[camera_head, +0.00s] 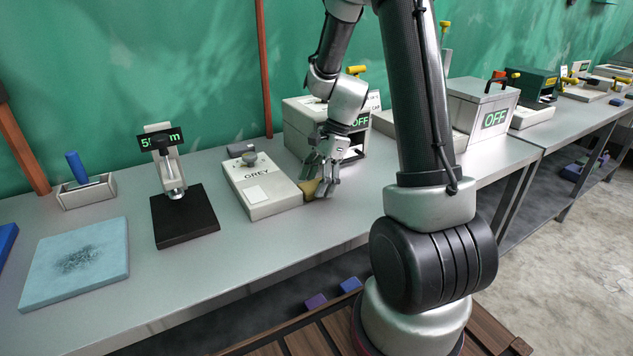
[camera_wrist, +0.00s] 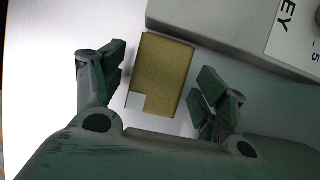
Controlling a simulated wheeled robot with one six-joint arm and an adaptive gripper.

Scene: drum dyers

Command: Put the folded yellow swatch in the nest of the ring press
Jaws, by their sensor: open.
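The folded yellow swatch (camera_wrist: 165,72) lies flat on the bench between my open fingers in the wrist view, with a small pale square at one corner. In the head view a bit of the yellow swatch (camera_head: 310,188) shows beside my gripper (camera_head: 322,186). My gripper (camera_wrist: 158,95) is open, with one finger on each side of the swatch and visible gaps between. It points down at the bench. I cannot tell which device is the ring press; no nest is clearly visible.
A pale box labelled GREY (camera_head: 262,186) stands just left of my gripper. A box reading OFF (camera_head: 300,128) stands behind. A black-based gauge (camera_head: 186,228), a light blue pad (camera_head: 95,246) and a blue-handled tool (camera_head: 88,193) are farther left. Bare bench lies in front.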

